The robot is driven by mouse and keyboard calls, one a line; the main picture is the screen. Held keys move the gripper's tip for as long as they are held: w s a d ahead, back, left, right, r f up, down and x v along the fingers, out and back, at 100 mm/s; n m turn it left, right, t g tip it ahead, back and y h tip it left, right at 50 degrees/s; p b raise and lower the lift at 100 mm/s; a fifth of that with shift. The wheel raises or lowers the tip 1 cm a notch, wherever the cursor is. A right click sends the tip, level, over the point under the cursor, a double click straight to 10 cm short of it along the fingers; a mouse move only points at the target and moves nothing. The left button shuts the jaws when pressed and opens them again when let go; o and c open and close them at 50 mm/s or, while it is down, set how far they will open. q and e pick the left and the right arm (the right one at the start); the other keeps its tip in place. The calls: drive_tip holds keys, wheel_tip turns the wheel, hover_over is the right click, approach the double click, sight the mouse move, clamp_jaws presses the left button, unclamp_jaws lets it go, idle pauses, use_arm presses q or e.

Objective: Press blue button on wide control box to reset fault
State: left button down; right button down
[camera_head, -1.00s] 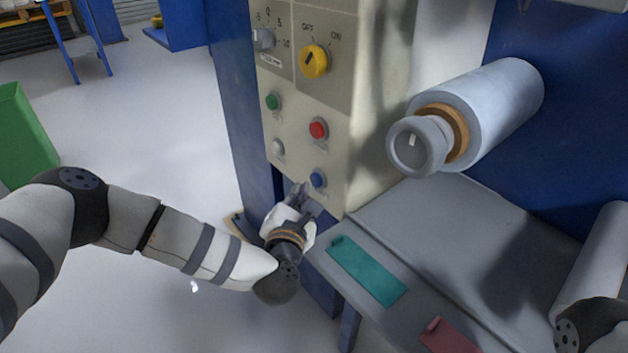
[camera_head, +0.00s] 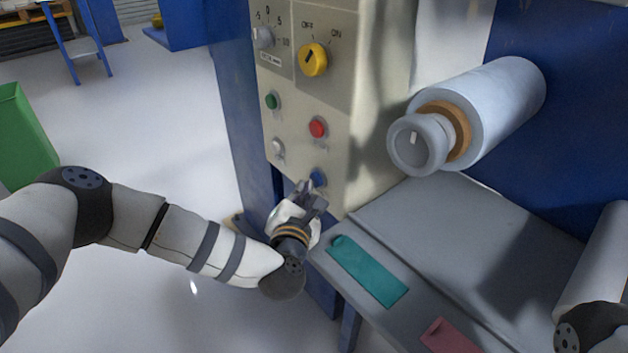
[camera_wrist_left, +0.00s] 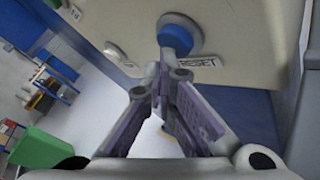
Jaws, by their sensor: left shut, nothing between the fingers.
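The wide control box (camera_head: 370,105) is a beige panel on a blue machine frame. Its blue button (camera_head: 318,178) is the lowest on the right; in the left wrist view the blue button (camera_wrist_left: 176,38) sits in a grey ring beside a RESET label (camera_wrist_left: 195,62). My left gripper (camera_head: 309,187) is shut and empty, its tips at the lower edge of the button and partly covering it. In the left wrist view the fingertips (camera_wrist_left: 168,72) are just below the button; I cannot tell whether they touch it. Only a piece of my right arm shows at bottom right, without its gripper.
Above the blue button are a red button (camera_head: 318,128), a green button (camera_head: 272,101), a white button (camera_head: 278,146) and a yellow knob (camera_head: 313,60). A film roller (camera_head: 490,105) juts out on the right over a grey table (camera_head: 450,225) with a teal strip (camera_head: 368,270).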

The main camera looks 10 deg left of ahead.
use_arm(q)
drive_tip(key=shift+w+d, duration=0.2)
drive_tip(key=shift+w, duration=0.1)
idle(0.6)
drive_tip(key=shift+s+a, duration=0.5)
drive_tip(key=shift+s, duration=0.2)
drive_tip(key=shift+p, duration=0.3)
drive_tip(key=s+a+p, duration=0.1)
drive_tip(key=s, duration=0.1)
drive_tip(key=s+a+p, duration=0.1)
drive_tip(key=s+a, duration=0.1)
idle(0.5)
